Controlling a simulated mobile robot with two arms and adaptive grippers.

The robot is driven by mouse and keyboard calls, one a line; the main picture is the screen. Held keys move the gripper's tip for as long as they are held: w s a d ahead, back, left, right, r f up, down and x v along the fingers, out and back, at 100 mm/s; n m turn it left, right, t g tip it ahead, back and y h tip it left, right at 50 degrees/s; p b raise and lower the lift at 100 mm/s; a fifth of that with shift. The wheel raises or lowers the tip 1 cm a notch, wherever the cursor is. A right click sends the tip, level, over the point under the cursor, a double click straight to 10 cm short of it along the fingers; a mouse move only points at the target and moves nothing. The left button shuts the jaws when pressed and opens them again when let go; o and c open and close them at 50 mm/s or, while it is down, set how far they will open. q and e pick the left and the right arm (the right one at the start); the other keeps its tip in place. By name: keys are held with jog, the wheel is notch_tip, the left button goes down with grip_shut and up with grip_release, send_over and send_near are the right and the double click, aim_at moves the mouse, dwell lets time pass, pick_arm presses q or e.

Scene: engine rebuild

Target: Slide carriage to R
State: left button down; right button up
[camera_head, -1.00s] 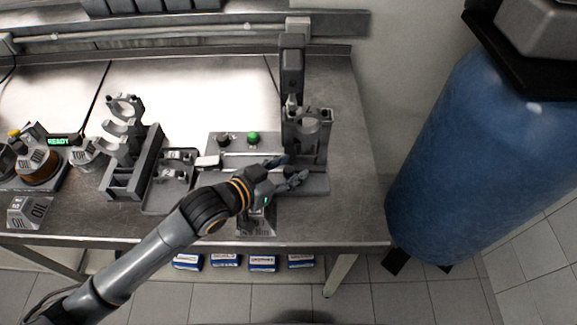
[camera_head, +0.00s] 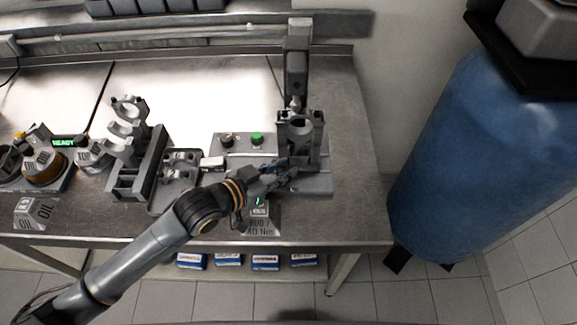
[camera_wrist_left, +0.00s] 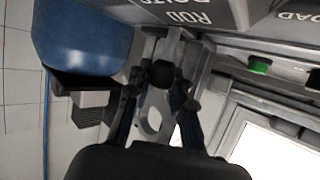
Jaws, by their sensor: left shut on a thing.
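The carriage (camera_head: 301,145) is a grey upright fixture with a U-shaped top, standing on the rail base in front of the dark press column (camera_head: 296,70). My left gripper (camera_head: 279,169) is at the carriage's lower left side. In the left wrist view, the gripper (camera_wrist_left: 160,82) has its two fingers closed about a dark round knob (camera_wrist_left: 163,71), which looks like the carriage's handle. A grey part with round holes (camera_wrist_left: 151,120) shows between the fingers. The exact contact is partly hidden. My right gripper is out of view.
A panel with a green button (camera_head: 257,138) lies behind my left gripper. A torque sign (camera_head: 262,225) stands in front of it. A small tray (camera_head: 160,206) and a grey stand (camera_head: 122,188) are to the left. The bench is clear right of the base.

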pick_arm(q)
jog(key=a, duration=0.4)
jog(key=shift+a, duration=0.25)
jog(key=shift+d, duration=0.2)
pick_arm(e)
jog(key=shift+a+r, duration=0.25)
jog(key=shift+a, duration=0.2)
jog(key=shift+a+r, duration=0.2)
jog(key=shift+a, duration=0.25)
pick_arm(q)
jog(key=shift+a, duration=0.1)
jog(key=c, duration=1.1)
grip_release()
jog(key=shift+c, duration=0.2)
jog(key=v, duration=1.1)
jog(key=shift+s+a, duration=0.3)
jog(key=shift+s, duration=0.05)
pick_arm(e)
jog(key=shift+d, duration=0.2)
